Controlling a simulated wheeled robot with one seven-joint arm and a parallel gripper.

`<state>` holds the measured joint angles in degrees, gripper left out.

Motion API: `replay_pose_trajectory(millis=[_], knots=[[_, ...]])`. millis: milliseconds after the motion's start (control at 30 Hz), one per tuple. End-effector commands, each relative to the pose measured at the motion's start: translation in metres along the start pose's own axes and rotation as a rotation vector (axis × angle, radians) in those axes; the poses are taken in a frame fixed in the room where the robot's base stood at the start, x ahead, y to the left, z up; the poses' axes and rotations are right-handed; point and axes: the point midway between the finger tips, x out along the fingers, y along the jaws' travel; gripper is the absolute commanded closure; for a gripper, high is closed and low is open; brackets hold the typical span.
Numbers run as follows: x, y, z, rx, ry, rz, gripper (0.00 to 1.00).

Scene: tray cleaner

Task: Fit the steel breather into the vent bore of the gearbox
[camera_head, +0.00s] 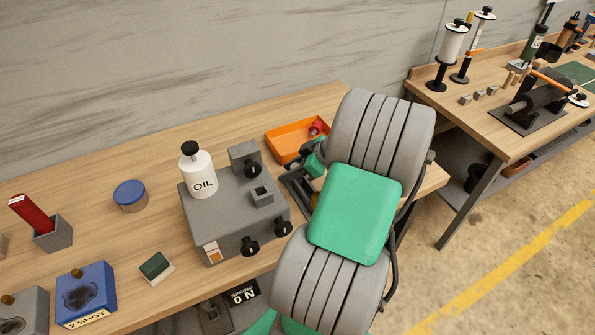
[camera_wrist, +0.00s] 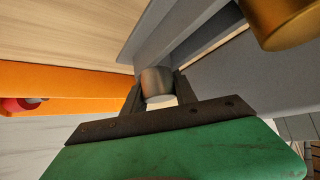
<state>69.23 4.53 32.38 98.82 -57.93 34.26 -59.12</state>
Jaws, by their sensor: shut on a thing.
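The steel breather (camera_wrist: 157,82) is a short, pale metal cylinder in the wrist view. My gripper (camera_wrist: 158,95) is shut on it, with a dark finger on each side. Beyond it are grey walls (camera_wrist: 215,22) of a channel-like part; I cannot tell whether the breather touches them. A brass cylinder (camera_wrist: 282,18) is at the upper right. In the head view, my arm hides the breather and most of that area. I cannot tell for sure which body is the gearbox, and no vent bore shows clearly.
An orange tray (camera_head: 287,133) with a red item is close beside my gripper. A grey block (camera_head: 222,228) with black knobs bears an oil bottle (camera_head: 198,172). A blue box (camera_head: 98,285) and a blue-lidded tin (camera_head: 130,194) stand left. The bench front is partly clear.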

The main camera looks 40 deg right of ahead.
Motion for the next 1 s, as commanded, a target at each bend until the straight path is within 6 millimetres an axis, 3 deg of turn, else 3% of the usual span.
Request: replay_pose_trajectory(millis=[233,667,833,1000], knots=[[0.000,0.000,0.000,0.000,0.000,0.000,1.00],[-0.005,0.001,-0.005,-0.002,0.000,0.001,1.00],[-0.023,0.001,-0.022,-0.004,-0.001,0.004,1.00],[-0.071,-0.006,-0.025,-0.001,-0.001,0.009,1.00]])
